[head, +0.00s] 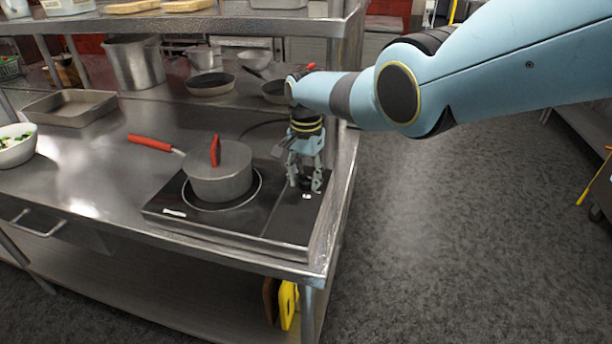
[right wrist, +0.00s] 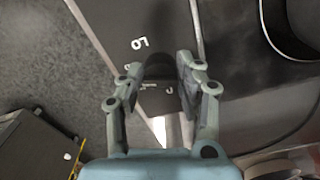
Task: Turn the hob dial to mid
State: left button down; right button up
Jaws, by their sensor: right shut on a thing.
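The hob (head: 265,222) is a flat black plate at the right end of the steel counter. My right gripper (head: 305,183) points down over the hob's right-hand strip. In the right wrist view the gripper (right wrist: 165,78) has its fingers on both sides of the dark, round hob dial (right wrist: 160,68) and is shut on it. The white "LO" label (right wrist: 140,43) shows beside the dial. Other marks are partly hidden by the fingers and too small to read. I cannot tell the dial's setting. My left gripper is out of view.
A lidded steel pot (head: 220,180) with red handles stands on the hob, left of the gripper. An upper shelf (head: 180,22) runs above the counter (head: 110,165). Pans and a tall pot (head: 134,62) stand behind. The floor (head: 430,240) at right is clear.

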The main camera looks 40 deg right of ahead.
aim_at(306, 176)
jog(key=shift+w+r+m, duration=0.1)
jog(key=shift+m, duration=0.3)
jog(key=o, duration=1.2)
jog(key=shift+d, duration=0.1)
jog(key=shift+c, duration=0.2)
notch_tip(306, 176, up, 12)
